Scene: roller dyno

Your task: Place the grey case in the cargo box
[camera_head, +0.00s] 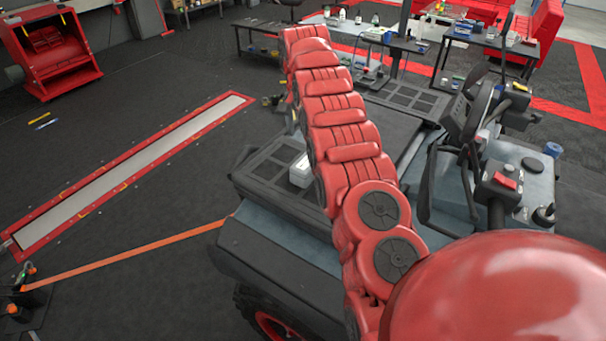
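A small light grey case (299,171) lies on the dark slatted rear deck of a vehicle, its right side partly hidden by a red jointed arm of mine. The deck has a black slatted panel on the left (262,172) and another at the back right (408,97); it looks like the cargo area, but I cannot make out the box's walls. The arm rises from the lower right across the middle of the view. Neither gripper can be made out, and the arm hides the middle of the deck.
Handlebars and controls (497,185) stand at the right of the vehicle. An orange strap (130,255) runs from its left side to a floor anchor. A red-framed floor strip (130,170) lies at left. Benches with bottles (345,25) stand behind. The floor at left is mostly clear.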

